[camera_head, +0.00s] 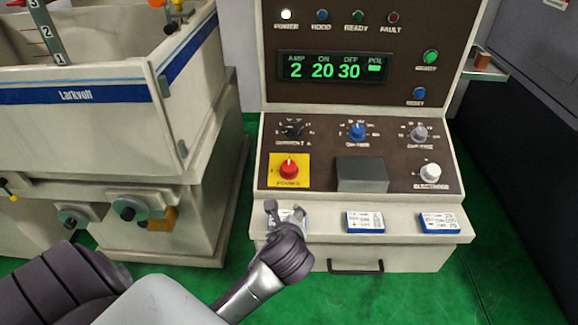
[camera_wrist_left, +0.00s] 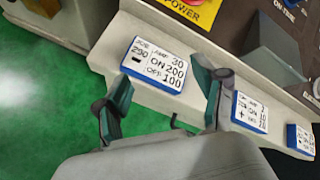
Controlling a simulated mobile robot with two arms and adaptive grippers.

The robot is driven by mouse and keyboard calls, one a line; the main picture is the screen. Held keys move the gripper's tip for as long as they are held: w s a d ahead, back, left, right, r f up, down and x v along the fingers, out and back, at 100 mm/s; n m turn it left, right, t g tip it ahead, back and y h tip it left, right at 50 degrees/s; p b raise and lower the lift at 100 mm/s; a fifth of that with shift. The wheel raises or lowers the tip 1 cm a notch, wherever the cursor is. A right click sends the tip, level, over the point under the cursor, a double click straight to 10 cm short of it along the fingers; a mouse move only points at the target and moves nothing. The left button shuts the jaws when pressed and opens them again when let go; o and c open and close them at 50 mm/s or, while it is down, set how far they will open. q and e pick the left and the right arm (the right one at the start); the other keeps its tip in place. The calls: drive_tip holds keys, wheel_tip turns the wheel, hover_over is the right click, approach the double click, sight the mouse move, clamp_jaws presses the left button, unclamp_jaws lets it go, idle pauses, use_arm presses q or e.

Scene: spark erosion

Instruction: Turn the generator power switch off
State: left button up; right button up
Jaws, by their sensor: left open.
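The generator power switch (camera_head: 289,168) is a red knob on a yellow plate labelled POWER, at the left of the generator's lower panel in the head view. In the left wrist view only part of the yellow plate (camera_wrist_left: 200,10) shows at the top edge, with a sliver of red. The white POWER lamp (camera_head: 286,15) is lit. My left gripper (camera_head: 285,212) is open and empty, below the switch and in front of the ledge, apart from the knob. Its two fingers also show in the left wrist view (camera_wrist_left: 165,100). My right gripper is out of view.
Several blue-edged cards lie on the ledge, one near my left gripper (camera_wrist_left: 155,64), others in the middle (camera_head: 365,222) and right (camera_head: 439,222). A dark box (camera_head: 361,175) sits right of the switch. A drawer handle (camera_head: 355,267) is below. The Larkvoll machine (camera_head: 120,135) stands left.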

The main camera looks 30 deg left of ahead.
sight(289, 169)
use_arm(q)
drive_tip(key=w+a+r+m+t+y, duration=0.2)
drive_tip(key=w+r+m, duration=0.4)
drive_tip(key=m, duration=0.1)
drive_tip(key=p+x, duration=0.2)
drive_tip(key=x, duration=1.1)
drive_tip(key=shift+w+a+f, duration=0.15)
drive_tip(key=shift+a+f, duration=0.05)
drive_tip(key=shift+f, duration=0.1)
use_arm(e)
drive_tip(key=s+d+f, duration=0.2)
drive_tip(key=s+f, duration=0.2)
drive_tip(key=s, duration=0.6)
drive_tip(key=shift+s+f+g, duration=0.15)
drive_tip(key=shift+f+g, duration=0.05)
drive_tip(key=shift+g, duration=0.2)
use_arm(q)
drive_tip(key=shift+y, duration=0.3)
drive_tip(key=shift+c, duration=0.3)
drive_tip(key=c, duration=1.1)
